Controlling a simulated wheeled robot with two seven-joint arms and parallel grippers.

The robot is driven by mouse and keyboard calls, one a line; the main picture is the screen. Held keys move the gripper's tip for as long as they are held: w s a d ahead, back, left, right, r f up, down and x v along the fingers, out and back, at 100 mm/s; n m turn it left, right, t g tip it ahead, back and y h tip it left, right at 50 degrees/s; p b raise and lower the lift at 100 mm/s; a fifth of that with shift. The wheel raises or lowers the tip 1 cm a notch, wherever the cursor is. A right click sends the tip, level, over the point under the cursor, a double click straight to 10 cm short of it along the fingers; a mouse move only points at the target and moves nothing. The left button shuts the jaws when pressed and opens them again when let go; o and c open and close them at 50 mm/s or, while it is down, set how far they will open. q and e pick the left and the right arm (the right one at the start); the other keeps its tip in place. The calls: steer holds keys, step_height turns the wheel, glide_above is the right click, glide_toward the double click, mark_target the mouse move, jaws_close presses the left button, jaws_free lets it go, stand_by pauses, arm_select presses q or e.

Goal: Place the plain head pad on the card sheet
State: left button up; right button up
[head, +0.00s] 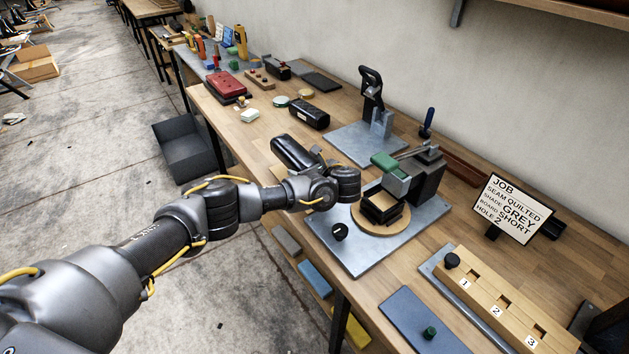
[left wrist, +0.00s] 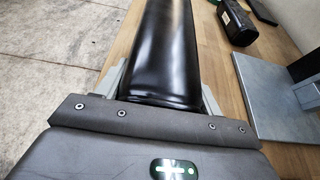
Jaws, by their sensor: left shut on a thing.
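My left gripper (head: 312,163) is shut on a smooth black head pad (head: 292,151) near the front edge of the bench. In the left wrist view the held pad (left wrist: 158,50) stretches away from the jaws, with a finger on each side and no seam on its visible face. A tan patch (head: 279,172) shows partly under the held pad; I cannot tell whether it is the card sheet. A second black pad (head: 308,114) lies behind on the bench and also shows in the left wrist view (left wrist: 237,22). My right gripper is not in view.
Right of the gripper, a grey plate (head: 362,252) carries a round wooden block and a clamp fixture. A press stands on another grey plate (head: 345,145). A job sign (head: 512,207) and a numbered wooden block (head: 505,305) are at right. Bare bench shows left of the pads.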

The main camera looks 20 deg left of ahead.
arm_select(q)
steer(key=shift+w+d+f, duration=0.2)
steer(key=shift+d+f, duration=0.4)
steer(key=shift+f, duration=0.2)
steer(key=shift+w+d+f, duration=0.2)
steer(key=shift+d+f, duration=0.35)
steer(key=shift+f, duration=0.25)
step_height(320, 180, down, 2)
steer(key=shift+f, duration=0.4)
steer(key=shift+a+f, duration=0.1)
steer(key=o, duration=1.1)
steer(key=shift+o, duration=0.2)
steer(key=shift+s, duration=0.1)
steer(key=v, duration=1.2)
